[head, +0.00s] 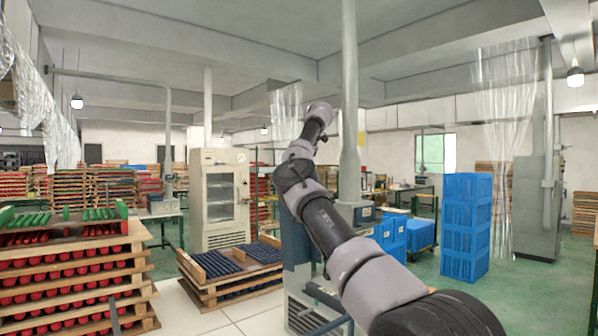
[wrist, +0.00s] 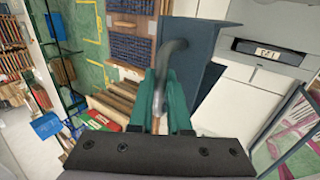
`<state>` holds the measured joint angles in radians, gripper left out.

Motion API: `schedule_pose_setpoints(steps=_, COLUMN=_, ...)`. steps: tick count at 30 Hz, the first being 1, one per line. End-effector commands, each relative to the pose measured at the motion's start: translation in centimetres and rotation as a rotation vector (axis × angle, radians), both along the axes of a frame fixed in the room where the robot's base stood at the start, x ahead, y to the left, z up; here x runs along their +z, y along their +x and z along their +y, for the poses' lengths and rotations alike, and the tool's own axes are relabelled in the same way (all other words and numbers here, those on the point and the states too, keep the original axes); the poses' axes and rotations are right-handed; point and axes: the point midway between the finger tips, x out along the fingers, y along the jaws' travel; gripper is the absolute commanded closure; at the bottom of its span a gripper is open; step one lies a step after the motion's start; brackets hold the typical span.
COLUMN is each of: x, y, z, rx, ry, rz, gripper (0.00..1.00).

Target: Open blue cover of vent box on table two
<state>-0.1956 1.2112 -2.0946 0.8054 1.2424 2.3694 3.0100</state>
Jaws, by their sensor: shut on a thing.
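My gripper (wrist: 166,82), with two green fingers, is shut on a grey curved handle (wrist: 172,56) in the wrist view. The handle appears to belong to the dark blue cover (wrist: 214,42), a folded panel just right of the fingers. I cannot tell how far the cover stands open. In the head view my arm reaches up and away across the middle, and my gripper cannot be made out there. A grey vent box (head: 357,211) with a blue label stands at the foot of the vertical duct, partly behind my arm.
Blue crates (head: 466,228) are stacked at the right. Wooden racks with red parts (head: 75,280) stand at the left, and a low pallet of dark blue parts (head: 232,262) is near a beige cabinet (head: 219,195). Green floor lies open right of my arm.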

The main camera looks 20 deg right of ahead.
Motion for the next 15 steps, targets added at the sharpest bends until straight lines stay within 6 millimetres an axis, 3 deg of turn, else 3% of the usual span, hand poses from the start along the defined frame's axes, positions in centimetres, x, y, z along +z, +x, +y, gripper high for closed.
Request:
schedule_pose_setpoints(steps=5, x=-0.2, y=0.03, z=-0.05, rx=-0.001, ry=-0.001, rz=0.003, gripper=1.0)
schedule_pose_setpoints(steps=6, x=-0.2, y=0.04, z=-0.06, rx=-0.001, ry=0.0, rz=0.002, gripper=0.77)
schedule_pose_setpoints(steps=8, x=-0.18, y=0.04, z=-0.06, rx=-0.001, ry=0.0, rz=0.002, gripper=0.54)
schedule_pose_setpoints(steps=15, x=-0.13, y=0.02, z=-0.07, rx=-0.001, ry=0.0, rz=0.002, gripper=0.54)
